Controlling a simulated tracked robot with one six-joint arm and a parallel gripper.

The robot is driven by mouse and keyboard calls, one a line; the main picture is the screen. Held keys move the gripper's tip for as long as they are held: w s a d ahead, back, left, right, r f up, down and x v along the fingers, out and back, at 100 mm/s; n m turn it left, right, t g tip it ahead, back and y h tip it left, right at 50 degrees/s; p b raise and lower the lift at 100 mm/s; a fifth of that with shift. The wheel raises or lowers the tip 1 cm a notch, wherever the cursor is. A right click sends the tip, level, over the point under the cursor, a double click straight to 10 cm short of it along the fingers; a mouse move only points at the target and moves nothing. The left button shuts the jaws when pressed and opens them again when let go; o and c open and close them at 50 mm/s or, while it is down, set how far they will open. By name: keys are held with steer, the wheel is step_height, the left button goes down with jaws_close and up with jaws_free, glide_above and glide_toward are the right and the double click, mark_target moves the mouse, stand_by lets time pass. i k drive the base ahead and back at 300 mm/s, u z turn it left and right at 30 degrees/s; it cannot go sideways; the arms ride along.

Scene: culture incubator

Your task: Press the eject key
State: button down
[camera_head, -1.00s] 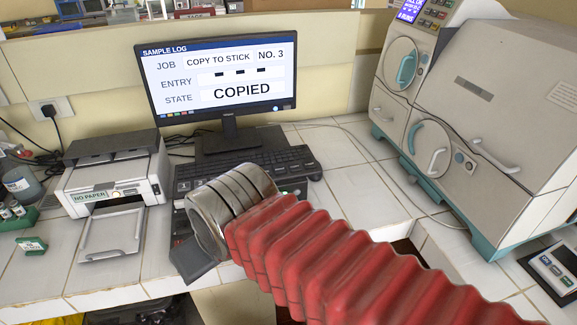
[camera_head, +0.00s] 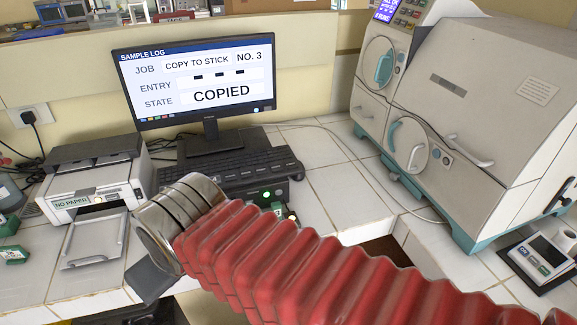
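The monitor (camera_head: 195,122) shows a sample log with "COPY TO STICK", "NO. 3" and state "COPIED". Below the keyboard, a dark box (camera_head: 296,196) with small green and pale keys or lights shows partly behind my red arm sleeve. I cannot read its labels, so I cannot tell whether the eject key is on it. My gripper (camera_head: 150,281) shows only as a dark grey piece beyond the metal wrist, low and left of that box, over the counter's front edge. Its fingertips cannot be made out.
A white printer (camera_head: 100,185) marked "NO PAPER" stands at the left. The keyboard (camera_head: 235,167) lies before the monitor. A large incubator (camera_head: 455,110) with teal trim fills the right. A small keypad device (camera_head: 545,255) sits at the lower right.

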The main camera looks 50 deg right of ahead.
mark_target(288, 165)
steer(key=u, duration=0.1)
steer(key=k, duration=0.45)
steer(key=z, duration=0.75)
steer(key=i, duration=0.5)
steer(key=z, duration=0.05)
